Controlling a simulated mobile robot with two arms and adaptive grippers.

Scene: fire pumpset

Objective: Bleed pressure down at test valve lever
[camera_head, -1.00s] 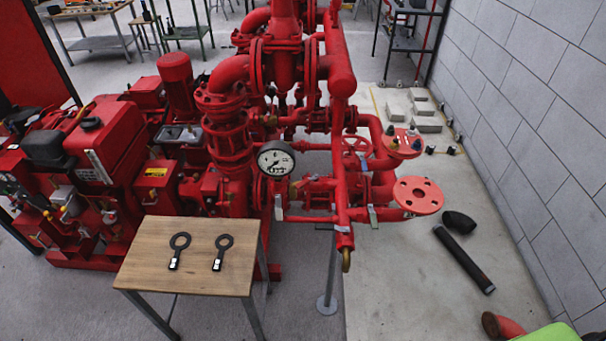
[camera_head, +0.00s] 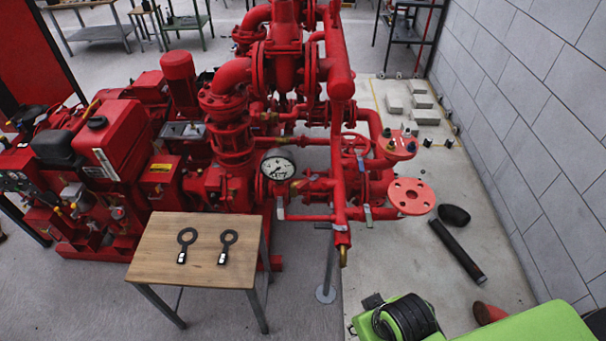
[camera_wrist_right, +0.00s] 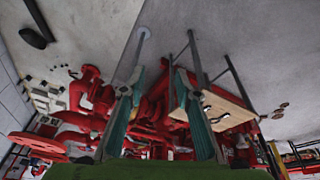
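The red pump pipework (camera_head: 340,150) stands mid-view with a round pressure gauge (camera_head: 278,166), its needle too small to read. Small pale valve levers hang on it: one below the gauge (camera_head: 280,209) and one further right (camera_head: 368,216). A third pale lever (camera_head: 323,226) lies by the vertical pipe above its brass outlet (camera_head: 344,256). I cannot tell which is the test valve lever. My right gripper (camera_wrist_right: 160,76) shows two teal-padded fingers apart with nothing between them. The pipework and table lie beyond it. My left gripper is in neither view.
A wooden table (camera_head: 200,265) with two black ring-ended tools (camera_head: 186,240) stands front left. A thin post (camera_head: 328,270) stands right of it. Black pipe pieces (camera_head: 459,250) and grey blocks (camera_head: 425,116) lie on the floor by the grey wall (camera_head: 540,130).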

